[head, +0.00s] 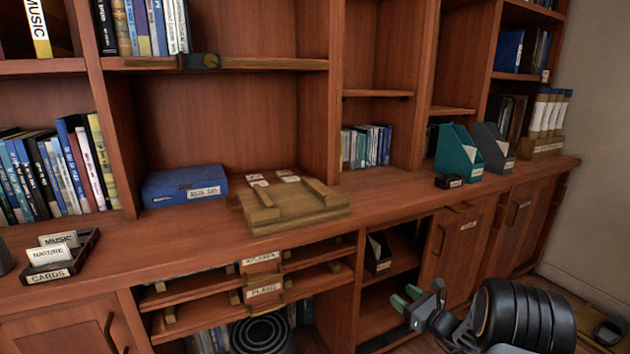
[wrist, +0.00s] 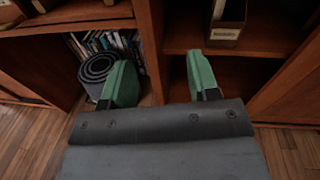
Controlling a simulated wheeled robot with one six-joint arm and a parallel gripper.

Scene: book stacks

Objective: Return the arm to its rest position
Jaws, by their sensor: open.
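My gripper (head: 421,298) is at the lower right in the head view, in front of the lower shelves of the wooden bookcase. Its two green fingers stand apart with nothing between them. In the wrist view my gripper (wrist: 162,82) points toward the lower shelf openings, and the space between its fingers shows only a wooden upright and the shelves behind. My dark, ribbed arm reaches in from the bottom right of the head view.
The counter (head: 390,195) runs across above my gripper. It bears a blue box (head: 185,186), a wooden stand (head: 280,212), a cards tray (head: 62,262) and a teal file holder (head: 458,150). A rolled mat (wrist: 97,70) is low at left in the wrist view. Wooden floor (wrist: 25,140) is clear.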

